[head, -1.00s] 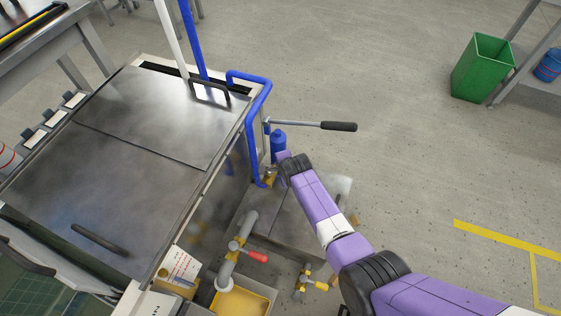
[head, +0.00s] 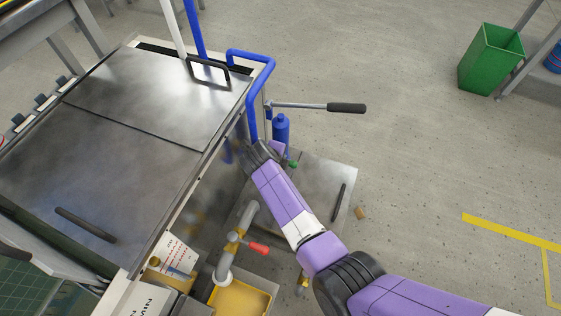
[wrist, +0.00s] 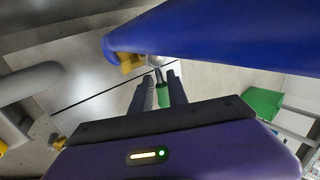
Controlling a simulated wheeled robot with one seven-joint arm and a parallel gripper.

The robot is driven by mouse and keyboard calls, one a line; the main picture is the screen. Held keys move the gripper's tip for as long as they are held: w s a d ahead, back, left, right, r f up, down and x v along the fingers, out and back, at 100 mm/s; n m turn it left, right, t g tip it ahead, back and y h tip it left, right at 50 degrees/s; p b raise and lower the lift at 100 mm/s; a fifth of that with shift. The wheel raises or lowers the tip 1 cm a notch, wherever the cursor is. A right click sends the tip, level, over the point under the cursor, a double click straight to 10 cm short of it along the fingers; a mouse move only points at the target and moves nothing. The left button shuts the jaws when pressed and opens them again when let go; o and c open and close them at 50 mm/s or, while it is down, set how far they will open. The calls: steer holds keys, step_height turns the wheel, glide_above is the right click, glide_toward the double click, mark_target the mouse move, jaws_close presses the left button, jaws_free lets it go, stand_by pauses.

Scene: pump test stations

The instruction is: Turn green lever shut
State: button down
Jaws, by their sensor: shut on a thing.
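The green lever (wrist: 162,95) shows between the two dark fingers of my gripper (wrist: 159,80) in the wrist view. My gripper is shut on it. A brass valve part (wrist: 128,62) sits just beyond the fingers, under the end of the blue pipe (wrist: 220,35). In the head view a small green piece of the lever (head: 294,163) shows at the right side of my gripper (head: 278,150), close below the blue pipe (head: 255,100). The valve body and most of the lever are hidden by my wrist there.
A grey pipe with a red-handled valve (head: 258,248) and a yellow tray (head: 240,298) stand below left of my arm. Open floor lies to the right.

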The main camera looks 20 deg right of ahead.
steer(key=shift+w+d+r, duration=0.15)
steer(key=shift+w, duration=0.05)
stand_by(0.3)
steer(key=c, duration=1.3)
jaws_free()
steer(key=p+v, duration=0.2)
steer(key=v, duration=0.5)
steer(key=shift+r+p, duration=0.3)
steer(key=shift+p, duration=0.1)
steer(key=shift+s+f, duration=0.1)
